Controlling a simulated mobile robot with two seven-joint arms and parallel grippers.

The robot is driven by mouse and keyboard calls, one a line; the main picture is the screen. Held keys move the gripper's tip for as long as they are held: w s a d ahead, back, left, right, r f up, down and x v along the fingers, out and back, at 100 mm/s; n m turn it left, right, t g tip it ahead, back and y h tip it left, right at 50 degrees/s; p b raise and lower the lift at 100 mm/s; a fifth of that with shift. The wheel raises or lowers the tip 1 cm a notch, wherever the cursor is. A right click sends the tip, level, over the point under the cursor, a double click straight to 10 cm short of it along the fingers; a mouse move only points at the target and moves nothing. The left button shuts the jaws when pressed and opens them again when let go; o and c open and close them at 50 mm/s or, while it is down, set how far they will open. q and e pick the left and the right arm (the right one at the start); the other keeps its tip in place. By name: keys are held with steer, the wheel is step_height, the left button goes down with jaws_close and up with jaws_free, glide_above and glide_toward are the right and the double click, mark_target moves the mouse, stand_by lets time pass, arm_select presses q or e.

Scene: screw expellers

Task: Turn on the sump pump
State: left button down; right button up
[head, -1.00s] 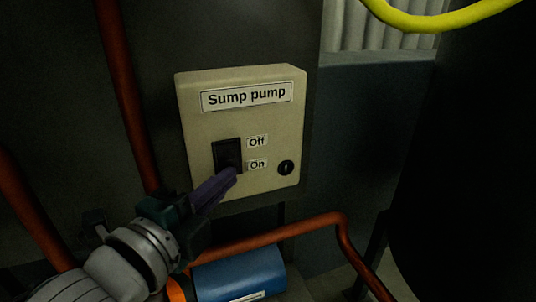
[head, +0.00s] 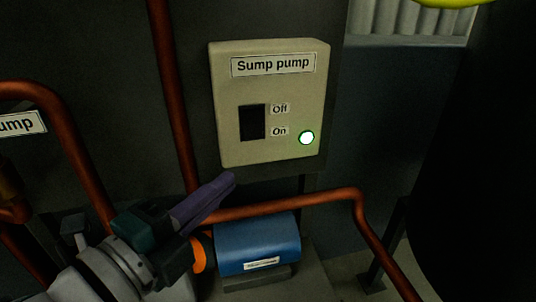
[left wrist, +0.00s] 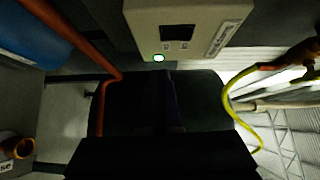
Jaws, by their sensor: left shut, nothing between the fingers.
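The beige sump pump box (head: 240,92) is on the dark wall in the head view, with a "Sump pump" label at its top. Its black rocker switch (head: 252,122) sits left of the "Off" and "On" labels. The box (left wrist: 190,12) and the lit lamp (left wrist: 158,58) also show in the left wrist view. My left gripper (head: 230,180) is shut and empty, with its purple fingers just below the box and apart from the switch. My right gripper is not in view.
Copper-red pipes (head: 172,90) run down the wall left of the box and across below it. A blue cylindrical motor (head: 258,243) stands under the box. A yellow hose (left wrist: 232,108) hangs on the right in the left wrist view.

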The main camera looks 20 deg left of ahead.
arm_select(q)
steer(key=shift+s+a+f, duration=0.1)
steer(key=shift+s, duration=0.75)
steer(key=shift+s+a+f, duration=0.1)
steer(key=shift+s, duration=0.7)
